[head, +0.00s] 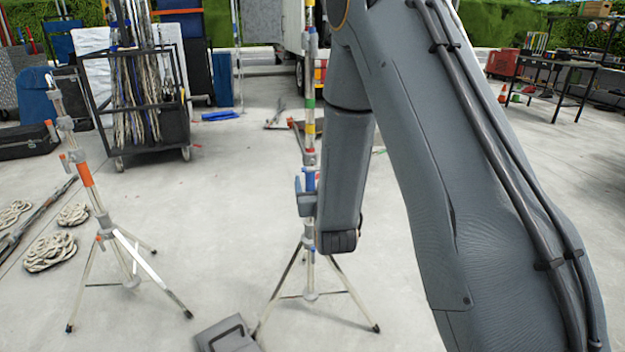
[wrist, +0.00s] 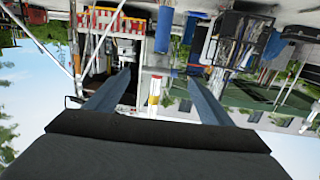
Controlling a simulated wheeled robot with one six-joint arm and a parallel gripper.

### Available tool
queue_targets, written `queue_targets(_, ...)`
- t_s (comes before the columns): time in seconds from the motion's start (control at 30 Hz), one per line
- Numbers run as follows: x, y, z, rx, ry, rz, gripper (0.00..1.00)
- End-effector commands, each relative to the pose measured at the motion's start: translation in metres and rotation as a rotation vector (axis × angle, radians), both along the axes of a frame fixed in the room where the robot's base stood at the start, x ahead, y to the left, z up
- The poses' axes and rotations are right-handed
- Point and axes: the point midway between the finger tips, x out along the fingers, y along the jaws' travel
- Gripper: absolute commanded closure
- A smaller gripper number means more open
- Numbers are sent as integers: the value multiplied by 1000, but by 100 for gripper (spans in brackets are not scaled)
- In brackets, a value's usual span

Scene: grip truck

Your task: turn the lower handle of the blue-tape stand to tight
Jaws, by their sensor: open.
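The blue-tape stand (head: 310,180) stands upright in the middle of the head view on spread tripod legs. Blue-grey parts beside its pole at mid height partly merge with my arm; I cannot tell which are collar, handle or gripper. Its lower collar (head: 309,246) sits just above the legs; the lower handle's setting is not readable. My gripper (wrist: 155,88) is open in the wrist view, its two fingers wide apart. A short white post with red and yellow bands (wrist: 154,92) shows between them; I cannot tell how far off it is. The wrist picture is upside down.
A wheeled rack (head: 118,95) of cables stands behind. A dark table (head: 560,68) is at the back right. Concrete floor around the blue-tape stand is mostly clear.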

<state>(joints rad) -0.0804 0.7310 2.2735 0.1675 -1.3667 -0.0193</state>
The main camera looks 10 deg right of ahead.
Motion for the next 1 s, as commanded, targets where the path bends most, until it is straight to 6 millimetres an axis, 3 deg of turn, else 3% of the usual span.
queue_targets(0.23, 14, -1, 0, -9, -73, -7, 25)
queue_targets(0.7, 75, -7, 0, -9, -69, -6, 25)
queue_targets(1.0, 81, -7, 0, -9, -68, -6, 25)
